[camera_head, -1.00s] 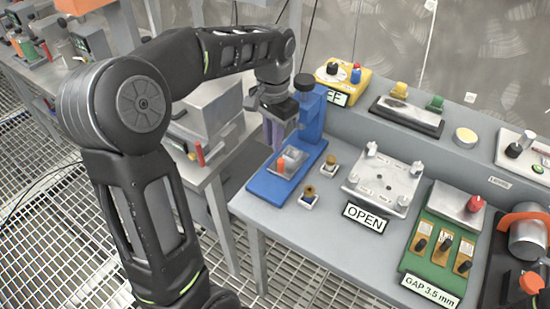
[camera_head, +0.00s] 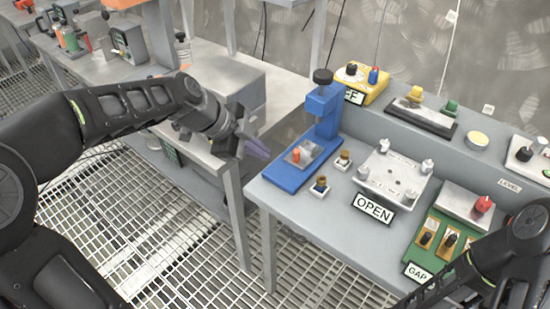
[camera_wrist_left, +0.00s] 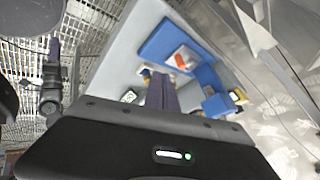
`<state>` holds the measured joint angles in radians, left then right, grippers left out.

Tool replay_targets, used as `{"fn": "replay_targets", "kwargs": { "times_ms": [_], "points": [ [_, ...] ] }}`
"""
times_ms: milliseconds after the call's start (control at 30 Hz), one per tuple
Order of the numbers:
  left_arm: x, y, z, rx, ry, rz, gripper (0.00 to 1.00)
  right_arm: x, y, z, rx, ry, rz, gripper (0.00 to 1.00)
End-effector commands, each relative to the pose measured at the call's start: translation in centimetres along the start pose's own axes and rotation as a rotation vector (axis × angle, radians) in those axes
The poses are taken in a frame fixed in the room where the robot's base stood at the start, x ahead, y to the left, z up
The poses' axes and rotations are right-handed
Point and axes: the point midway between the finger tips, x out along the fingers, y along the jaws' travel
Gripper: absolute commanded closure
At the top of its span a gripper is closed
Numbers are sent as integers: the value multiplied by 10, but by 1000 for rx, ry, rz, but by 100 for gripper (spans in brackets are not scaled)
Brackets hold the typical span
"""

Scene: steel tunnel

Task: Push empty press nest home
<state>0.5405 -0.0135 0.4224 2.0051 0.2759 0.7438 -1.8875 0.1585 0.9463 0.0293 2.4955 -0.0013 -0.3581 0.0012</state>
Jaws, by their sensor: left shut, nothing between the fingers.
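The blue press (camera_head: 322,115) stands at the left end of the grey bench, with a black knob on top. Its nest (camera_head: 303,154), a small pale plate with an orange part on it, sits on the blue base under the press head. The press also shows in the left wrist view (camera_wrist_left: 168,43), with the nest (camera_wrist_left: 183,58) on its base. My left gripper (camera_head: 258,149) is left of the press, apart from it, with its purple fingers shut and empty; the fingers also show in the left wrist view (camera_wrist_left: 161,93). My right arm shows at the lower right, its gripper not visible.
A pale fixture plate (camera_head: 394,176) with an OPEN sign (camera_head: 374,208) lies to the right, then a green gap block (camera_head: 440,238). A yellow box (camera_head: 361,82) is behind. A gap separates the left bench.

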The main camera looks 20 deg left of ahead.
Motion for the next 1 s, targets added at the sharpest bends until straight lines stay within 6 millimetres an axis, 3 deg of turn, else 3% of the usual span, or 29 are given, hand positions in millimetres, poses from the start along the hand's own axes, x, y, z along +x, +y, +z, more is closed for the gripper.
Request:
{"fn": "replay_targets", "kwargs": {
  "times_ms": [567,767,1000],
  "points": [
    [7,0,1,51,-2,2,100,-1,0,0,0,0,0,73],
    [32,0,0,50,0,4,100,-5,-2,0,0,0,0,73],
    [80,1,-1,52,2,6,100,-11,-4,0,0,0,0,73]
  ]
}}
